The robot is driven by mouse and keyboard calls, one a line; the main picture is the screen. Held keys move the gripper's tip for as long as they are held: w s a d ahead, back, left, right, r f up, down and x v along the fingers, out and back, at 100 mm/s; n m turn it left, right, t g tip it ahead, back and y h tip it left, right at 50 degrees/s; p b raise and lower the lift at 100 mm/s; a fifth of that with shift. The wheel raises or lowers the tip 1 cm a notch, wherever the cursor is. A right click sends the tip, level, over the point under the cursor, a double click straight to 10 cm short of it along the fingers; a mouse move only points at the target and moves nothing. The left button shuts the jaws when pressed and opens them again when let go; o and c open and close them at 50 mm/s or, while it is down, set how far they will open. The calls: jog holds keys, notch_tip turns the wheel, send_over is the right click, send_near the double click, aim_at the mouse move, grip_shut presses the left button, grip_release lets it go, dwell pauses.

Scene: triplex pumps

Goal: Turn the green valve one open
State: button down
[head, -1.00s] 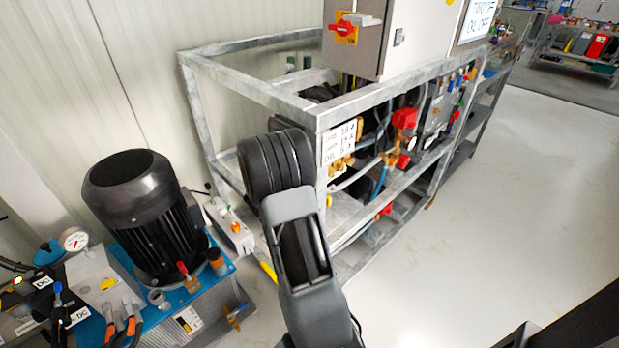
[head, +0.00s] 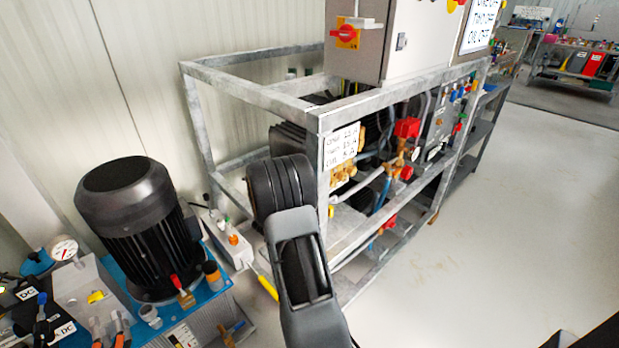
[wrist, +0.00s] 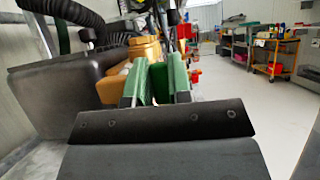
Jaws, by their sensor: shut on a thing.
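A brass-coloured body (wrist: 113,88) lies just behind and to the left of the handle. In the head view the green handle and my gripper are hidden behind my own arm, so how far the valve is turned cannot be told.
A grey metal frame (head: 268,99) holds pumps, hoses and red-handled valves (head: 407,128). A control cabinet (head: 366,42) stands above it. A black motor (head: 135,225) on a blue base is at the left.

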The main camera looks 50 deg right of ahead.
jog(key=c, duration=1.3)
grip_release()
jog(key=shift+a, duration=0.1)
jog(key=shift+b+v, duration=2.6)
jog(key=shift+v, duration=4.2)
